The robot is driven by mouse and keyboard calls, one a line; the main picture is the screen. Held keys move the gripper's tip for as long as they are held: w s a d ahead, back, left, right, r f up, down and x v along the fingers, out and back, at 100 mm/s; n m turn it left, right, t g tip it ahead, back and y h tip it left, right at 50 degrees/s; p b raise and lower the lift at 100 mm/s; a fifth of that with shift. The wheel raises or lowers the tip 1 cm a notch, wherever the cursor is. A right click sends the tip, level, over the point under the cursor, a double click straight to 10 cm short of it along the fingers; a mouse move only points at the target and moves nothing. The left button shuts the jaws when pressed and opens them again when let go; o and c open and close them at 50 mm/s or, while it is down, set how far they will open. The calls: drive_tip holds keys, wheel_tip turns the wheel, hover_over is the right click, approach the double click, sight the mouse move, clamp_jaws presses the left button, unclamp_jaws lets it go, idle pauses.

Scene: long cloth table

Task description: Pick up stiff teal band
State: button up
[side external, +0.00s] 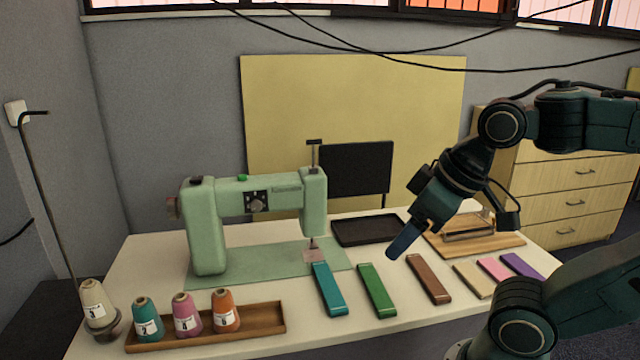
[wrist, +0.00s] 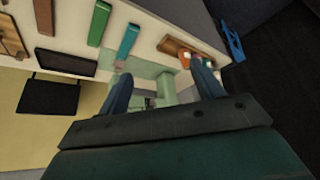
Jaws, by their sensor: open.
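The stiff teal band (side external: 328,288) lies flat on the table in front of the sewing machine, at the left end of a row of bands. In the wrist view the teal band (wrist: 128,41) shows at the upper left, outside the space between my fingers. My gripper (side external: 405,240) is above the table, to the right of the teal band and apart from it. In the wrist view my gripper (wrist: 161,70) has its two blue fingers spread wide with nothing held between them.
A green band (side external: 377,290) and a brown band (side external: 428,279) lie right of the teal one, with beige, pink and purple pieces beyond. A mint sewing machine (side external: 208,225) stands behind left. A wooden tray (side external: 262,308) holds thread cones. A dark tray (side external: 365,230) lies behind.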

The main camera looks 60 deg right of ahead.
drive_tip(key=m+g, duration=0.6)
drive_tip(key=m, duration=0.2)
hover_over(329, 285)
drive_tip(key=shift+w+f, duration=0.1)
drive_tip(key=shift+f, duration=12.85)
drive_tip(key=shift+f, duration=0.1)
drive_tip(key=shift+f, duration=2.5)
